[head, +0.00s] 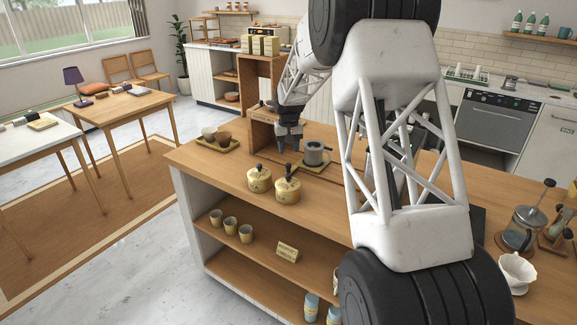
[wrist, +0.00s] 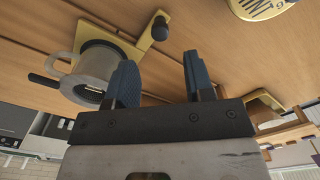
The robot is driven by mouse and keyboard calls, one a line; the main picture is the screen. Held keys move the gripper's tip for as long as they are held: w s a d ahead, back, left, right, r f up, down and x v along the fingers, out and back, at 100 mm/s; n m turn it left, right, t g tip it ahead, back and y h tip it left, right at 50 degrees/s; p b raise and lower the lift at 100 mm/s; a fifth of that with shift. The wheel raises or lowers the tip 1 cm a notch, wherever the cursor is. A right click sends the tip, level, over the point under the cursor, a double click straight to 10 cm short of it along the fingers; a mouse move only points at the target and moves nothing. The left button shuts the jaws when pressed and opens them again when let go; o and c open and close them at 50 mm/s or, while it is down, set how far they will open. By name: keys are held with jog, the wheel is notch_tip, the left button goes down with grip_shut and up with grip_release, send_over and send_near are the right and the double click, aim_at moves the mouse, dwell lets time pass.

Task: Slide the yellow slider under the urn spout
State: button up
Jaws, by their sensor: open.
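The yellow slider (wrist: 131,46) lies on the wooden counter with a dark knob (wrist: 160,27) at one end. A grey mug (wrist: 90,68) stands on it, and also shows in the head view (head: 315,154). In the head view the slider (head: 318,168) is a thin yellow strip under the mug. My gripper (head: 289,146) is beside the mug, on its left. In the wrist view my gripper (wrist: 158,68) has its blue fingers apart with nothing between them, and the knob shows beyond the gap. I cannot make out the urn spout; my arm covers part of the counter.
Two yellow canisters (head: 260,180) (head: 287,190) stand near the counter's front edge. A wooden box (head: 262,136) stands behind my gripper. Bare counter (head: 215,165) lies left of the canisters.

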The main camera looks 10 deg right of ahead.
aim_at(288, 164)
jog(key=shift+f, duration=0.1)
jog(key=shift+f, duration=3.8)
grip_shut()
